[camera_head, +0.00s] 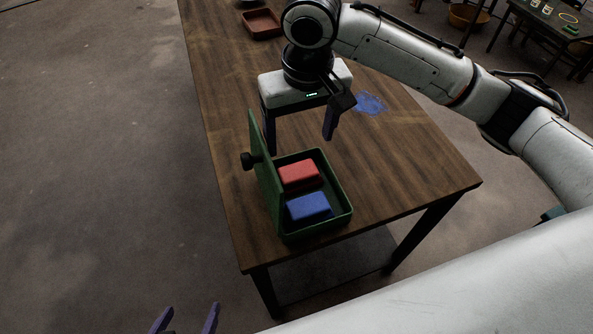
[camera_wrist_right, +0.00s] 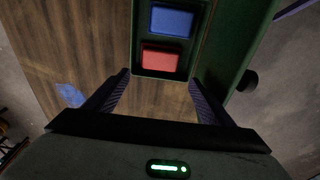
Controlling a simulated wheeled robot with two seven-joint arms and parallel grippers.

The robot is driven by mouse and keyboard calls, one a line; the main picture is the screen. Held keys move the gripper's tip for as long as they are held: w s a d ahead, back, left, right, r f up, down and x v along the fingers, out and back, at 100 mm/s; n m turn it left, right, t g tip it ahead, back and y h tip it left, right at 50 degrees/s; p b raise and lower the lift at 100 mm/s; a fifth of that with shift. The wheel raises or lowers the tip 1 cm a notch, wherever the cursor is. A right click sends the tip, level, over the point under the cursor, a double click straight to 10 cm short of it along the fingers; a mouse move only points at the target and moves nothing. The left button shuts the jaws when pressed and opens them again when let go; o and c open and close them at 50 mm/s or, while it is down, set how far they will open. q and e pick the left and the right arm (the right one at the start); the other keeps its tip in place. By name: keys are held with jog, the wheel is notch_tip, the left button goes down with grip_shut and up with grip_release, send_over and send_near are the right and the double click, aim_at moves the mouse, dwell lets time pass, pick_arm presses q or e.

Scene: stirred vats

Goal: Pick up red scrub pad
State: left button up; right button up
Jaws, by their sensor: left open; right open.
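The red scrub pad (camera_head: 298,173) lies in a green box (camera_head: 346,190) on the wooden table, behind a blue pad (camera_head: 309,206). The box's lid stands open at its left side. My right gripper (camera_head: 300,144) is open and empty above the table, just beyond the box's far end. In the right wrist view the red pad (camera_wrist_right: 160,58) shows just ahead of the open fingers (camera_wrist_right: 160,78), with the blue pad (camera_wrist_right: 172,20) past it. My left gripper (camera_head: 187,314) is open and empty at the bottom edge, over the floor, away from the table.
The upright green lid (camera_head: 262,170) with a black knob (camera_head: 248,161) borders the box's left side. A blue stain (camera_head: 371,103) marks the table to the right. A brown tray (camera_head: 262,24) sits at the far end. The table's right front part is clear.

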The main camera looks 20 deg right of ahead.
aim_at(298, 170)
notch_tip(298, 170, down, 4)
jog(key=shift+r, duration=0.1)
jog(key=f, duration=0.6)
jog(key=shift+w+f+b, duration=0.3)
jog(key=shift+w+b, duration=0.05)
jog(key=shift+w, duration=0.05)
jog(key=shift+w+f, duration=0.1)
jog(key=shift+f, duration=0.25)
jog(key=c, duration=0.8)
jog(key=shift+r, duration=0.1)
